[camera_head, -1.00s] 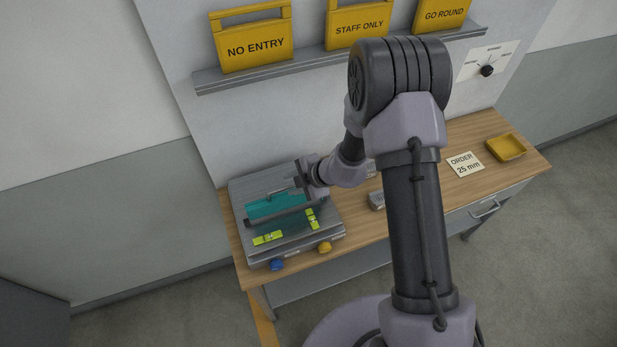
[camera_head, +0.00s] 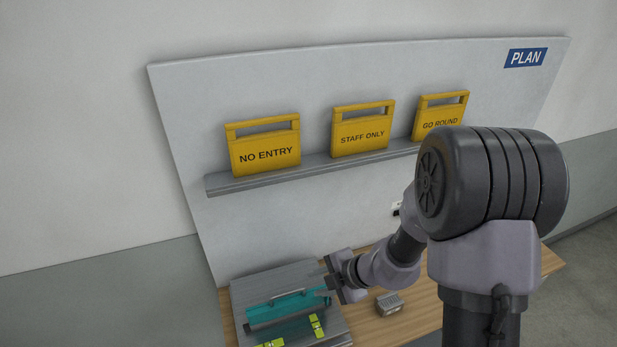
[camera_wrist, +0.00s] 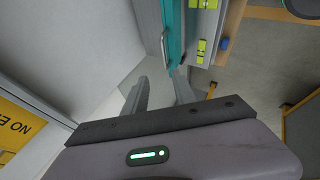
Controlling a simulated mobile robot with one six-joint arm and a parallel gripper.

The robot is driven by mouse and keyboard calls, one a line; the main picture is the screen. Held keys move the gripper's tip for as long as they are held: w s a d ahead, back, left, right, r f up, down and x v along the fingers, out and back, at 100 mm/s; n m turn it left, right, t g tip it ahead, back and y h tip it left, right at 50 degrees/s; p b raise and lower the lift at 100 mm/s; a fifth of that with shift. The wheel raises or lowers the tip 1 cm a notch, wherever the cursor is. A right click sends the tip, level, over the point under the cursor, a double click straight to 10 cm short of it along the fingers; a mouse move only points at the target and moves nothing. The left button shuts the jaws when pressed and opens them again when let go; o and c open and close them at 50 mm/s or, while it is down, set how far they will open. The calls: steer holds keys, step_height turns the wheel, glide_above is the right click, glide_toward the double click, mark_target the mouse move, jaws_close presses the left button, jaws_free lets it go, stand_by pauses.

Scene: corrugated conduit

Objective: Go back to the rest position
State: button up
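My gripper (camera_head: 332,282) is over the right end of a grey machine on the bench, beside its teal cover (camera_head: 288,309). In the wrist view my gripper's two fingers (camera_wrist: 160,92) are apart with nothing held between them. The teal cover, with its thin handle, also shows in the wrist view (camera_wrist: 174,35), beyond the fingertips. I see no contact between fingers and cover. My arm stands large at the right of the head view.
A grey shelf (camera_head: 300,174) above the bench carries the yellow signs NO ENTRY (camera_head: 265,150), STAFF ONLY (camera_head: 362,131) and GO ROUND (camera_head: 440,117). A small grey block (camera_head: 390,304) sits on the wooden bench (camera_head: 408,326) right of the machine.

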steer(key=s+a+f+n+b, duration=0.1)
steer(key=s+f+n+b, duration=0.25)
steer(key=n+b, duration=0.75)
steer(key=s+a+f+n+b, duration=0.2)
steer(key=s+n+b, duration=0.3)
steer(key=n+b, duration=0.6)
steer(key=s+d+f+n+h+b, duration=0.1)
steer(key=s+d+f+n+b, duration=0.1)
steer(key=s+f+n+b, duration=0.2)
steer(key=s+d+f+n+h+b, duration=0.2)
steer(key=s+d+f+n+b, duration=0.1)
steer(key=n+b, duration=0.5)
steer(key=s+d+f+n+t+h+b, duration=0.1)
steer(key=s+d+f+n+b, duration=0.2)
steer(key=n, duration=0.7)
steer(key=shift+s+f+b, duration=1.2)
steer(key=shift+s+b, duration=0.4)
steer(key=shift+b, duration=0.25)
